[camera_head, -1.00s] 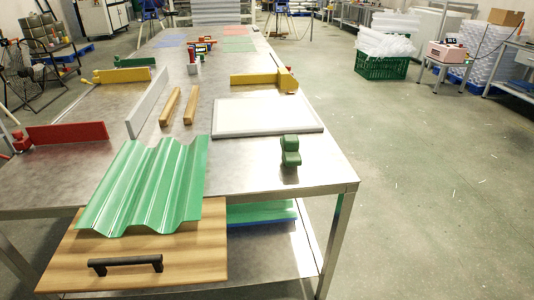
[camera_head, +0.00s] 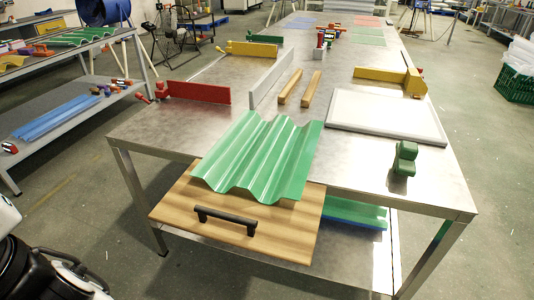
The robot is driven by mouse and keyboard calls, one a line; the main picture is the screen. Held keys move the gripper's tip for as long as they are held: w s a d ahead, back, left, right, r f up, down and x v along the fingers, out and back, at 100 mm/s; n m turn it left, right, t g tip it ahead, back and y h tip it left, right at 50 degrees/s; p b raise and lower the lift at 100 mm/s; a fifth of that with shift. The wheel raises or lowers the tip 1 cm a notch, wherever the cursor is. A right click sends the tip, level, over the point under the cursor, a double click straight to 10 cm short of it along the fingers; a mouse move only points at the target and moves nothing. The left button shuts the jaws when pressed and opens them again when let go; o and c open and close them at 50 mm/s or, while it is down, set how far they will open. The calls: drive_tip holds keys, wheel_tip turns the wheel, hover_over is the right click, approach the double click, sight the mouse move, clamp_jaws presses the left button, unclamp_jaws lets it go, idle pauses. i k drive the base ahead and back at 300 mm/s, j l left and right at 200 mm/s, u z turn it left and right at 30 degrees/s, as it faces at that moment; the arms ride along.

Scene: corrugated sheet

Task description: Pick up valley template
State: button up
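A small green block (camera_head: 404,158) with a rounded, notched outline stands upright near the right front of the metal table (camera_head: 385,190). A green corrugated sheet (camera_head: 262,155) lies at the table's front edge, partly over a wooden board (camera_head: 185,207) with a black handle (camera_head: 225,221). No label shows which piece is the valley template; the small green block is the likely one by its shape. My gripper is not clearly in view. White and black parts that look like my arm show at the lower left corner, away from the table top.
A white framed panel (camera_head: 387,116) lies behind the green block. Yellow (camera_head: 385,75), red (camera_head: 195,92) and grey (camera_head: 275,78) upright bars and two wooden sticks (camera_head: 312,88) stand or lie farther back. A second table (camera_head: 95,103) with sheets is at the left. Floor is open at right.

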sight(406, 152)
drive_tip(key=z, duration=0.4)
drive_tip(key=i+l+z, duration=0.1)
drive_tip(key=z, duration=0.3)
drive_tip(key=i+z, duration=0.1)
drive_tip(key=z, duration=0.7)
drive_tip(key=i, duration=0.7)
drive_tip(key=z, duration=0.05)
